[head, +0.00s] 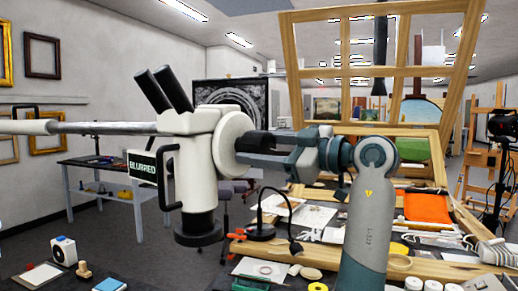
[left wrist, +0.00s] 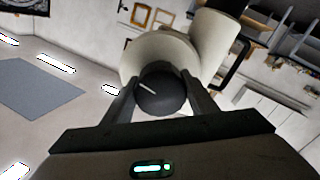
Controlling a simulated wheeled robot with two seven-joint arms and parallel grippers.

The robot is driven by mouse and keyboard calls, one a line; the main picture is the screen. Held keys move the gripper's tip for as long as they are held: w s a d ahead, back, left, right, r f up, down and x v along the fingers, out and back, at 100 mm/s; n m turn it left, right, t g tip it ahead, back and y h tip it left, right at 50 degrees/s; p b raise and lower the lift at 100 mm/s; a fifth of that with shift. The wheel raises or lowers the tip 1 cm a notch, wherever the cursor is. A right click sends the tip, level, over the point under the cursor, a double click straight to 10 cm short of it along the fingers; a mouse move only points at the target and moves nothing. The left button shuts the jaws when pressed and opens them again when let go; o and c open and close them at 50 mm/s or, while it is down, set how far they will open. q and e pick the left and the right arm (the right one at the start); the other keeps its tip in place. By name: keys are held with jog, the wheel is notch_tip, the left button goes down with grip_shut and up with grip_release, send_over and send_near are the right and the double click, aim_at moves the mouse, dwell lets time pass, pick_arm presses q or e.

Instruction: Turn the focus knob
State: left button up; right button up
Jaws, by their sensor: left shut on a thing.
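The white microscope (head: 199,150) hangs on a horizontal boom at the left of the head view, with two black eyepieces (head: 165,90) and a black lower end. A small screen (head: 143,167) on its side reads "BLURRED". The black focus knob, with a white pointer line, sits on a round white boss (head: 231,143); the knob (left wrist: 160,97) shows clearly in the left wrist view. My left gripper (head: 256,142) comes to the knob from the right in the head view. Its fingers lie on both sides of the knob and are shut on it. My right gripper is not in view.
A cluttered workbench (head: 325,252) with papers, jars, an orange cloth (head: 427,207) and a small black lamp (head: 260,232) lies below my arm. A wooden frame (head: 378,72) stands behind it. A blue-legged table (head: 110,175) stands at the left, with open floor before it.

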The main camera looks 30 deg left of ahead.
pick_arm(q)
jog(key=shift+m, duration=2.8)
jog(key=o, duration=1.1)
jog(key=shift+c, duration=0.2)
jog(key=shift+d, duration=0.1)
